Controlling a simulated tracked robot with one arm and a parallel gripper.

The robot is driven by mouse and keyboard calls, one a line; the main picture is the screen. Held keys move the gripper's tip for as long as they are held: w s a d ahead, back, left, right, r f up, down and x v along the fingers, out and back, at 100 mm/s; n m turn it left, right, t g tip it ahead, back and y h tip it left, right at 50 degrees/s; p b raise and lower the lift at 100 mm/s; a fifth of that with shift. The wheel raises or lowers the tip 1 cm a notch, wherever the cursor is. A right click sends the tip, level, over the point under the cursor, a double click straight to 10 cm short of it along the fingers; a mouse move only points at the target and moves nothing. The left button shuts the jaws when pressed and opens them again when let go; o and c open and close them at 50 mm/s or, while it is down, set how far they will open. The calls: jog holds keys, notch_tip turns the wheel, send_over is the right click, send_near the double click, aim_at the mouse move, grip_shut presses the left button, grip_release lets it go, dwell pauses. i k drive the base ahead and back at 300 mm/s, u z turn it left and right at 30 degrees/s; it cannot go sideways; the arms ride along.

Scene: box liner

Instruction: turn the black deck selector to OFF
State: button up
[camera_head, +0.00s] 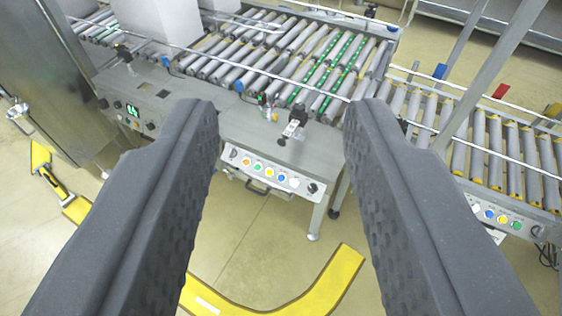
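My gripper (281,112) is open and empty, with its two dark grey textured fingers far apart at the left and right. Between the fingers and well beyond them is a control panel (268,176) on the conveyor's front, with a row of coloured buttons. A small black knob (313,188) sits at the right end of this row, and another dark knob (233,153) is at its left end. Which one is the deck selector, and where it points, I cannot tell. Nothing touches the gripper.
A roller conveyor (262,62) with white boxes (158,18) runs behind the panel. A left panel (131,108) has a green display, and a right panel (500,217) has coloured buttons. A metal cabinet (45,80) stands at left. Yellow tape (335,285) marks open floor.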

aim_at(311, 188)
jog(key=i, duration=0.75)
jog(key=z, duration=0.65)
jog(key=k, duration=1.35)
jog(key=u, duration=0.25)
jog(key=i, duration=1.05)
jog(key=z, duration=0.05)
